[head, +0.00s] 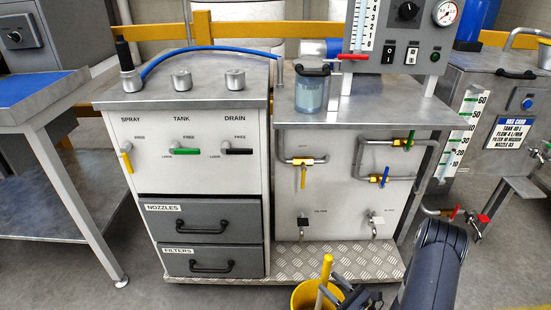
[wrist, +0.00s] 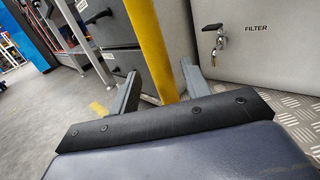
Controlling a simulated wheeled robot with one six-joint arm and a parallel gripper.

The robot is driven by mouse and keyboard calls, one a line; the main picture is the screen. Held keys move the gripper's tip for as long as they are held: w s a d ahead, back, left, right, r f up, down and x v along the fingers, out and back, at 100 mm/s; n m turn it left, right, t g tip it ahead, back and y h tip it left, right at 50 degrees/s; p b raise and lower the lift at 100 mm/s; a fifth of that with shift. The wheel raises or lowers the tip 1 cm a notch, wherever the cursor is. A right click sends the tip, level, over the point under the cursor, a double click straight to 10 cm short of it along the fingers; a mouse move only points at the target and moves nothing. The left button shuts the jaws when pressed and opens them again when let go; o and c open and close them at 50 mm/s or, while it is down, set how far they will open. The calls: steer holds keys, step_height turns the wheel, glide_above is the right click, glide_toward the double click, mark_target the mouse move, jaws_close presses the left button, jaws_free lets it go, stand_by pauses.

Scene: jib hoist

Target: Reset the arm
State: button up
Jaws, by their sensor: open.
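My gripper (head: 354,296) is low in front of the bench, at the bottom of the head view, with my arm coming in from the right. In the wrist view its two grey fingers (wrist: 160,84) are apart and open. A yellow pole (wrist: 149,45) shows between them there; I cannot tell whether it is between the fingers or beyond them. In the head view the yellow pole (head: 325,278) rises from a yellow bucket (head: 304,296), just left of my gripper. Nothing is seen gripped.
The bench has drawers labelled nozzles (head: 203,221) and filters (head: 209,261), and a panel of pipes and valves (head: 345,185). A chequered step plate (head: 215,280) juts out at its foot. A blue-topped table (head: 40,88) stands left, a labelled tank (head: 495,110) right. Floor is open at the left.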

steer(key=x, duration=0.3)
steer(key=shift+w+a, duration=0.15)
steer(key=shift+a, duration=0.05)
step_height(320, 180, up, 11)
steer(key=p, duration=0.4)
steer(key=shift+d+f, duration=0.1)
steer(key=w+r+m+t+h+p, duration=0.1)
steer(key=w+r+h+p, duration=0.15)
steer(key=r+p, duration=1.05)
step_height(320, 180, up, 21)
steer(key=m+t+h+p, duration=0.2)
steer(key=p, duration=0.7)
glide_above(332, 260)
steer(key=w, duration=0.6)
steer(key=shift+w+a+r+m+h+p, duration=0.1)
steer(key=shift+a+r+m+h+p, duration=0.05)
steer(key=shift+r, duration=0.35)
steer(key=shift+w+a+r+m+h+p, duration=0.1)
steer(key=shift+a+r+m+p, duration=0.05)
steer(key=shift+r, duration=0.35)
steer(key=shift+s+a+f, duration=0.1)
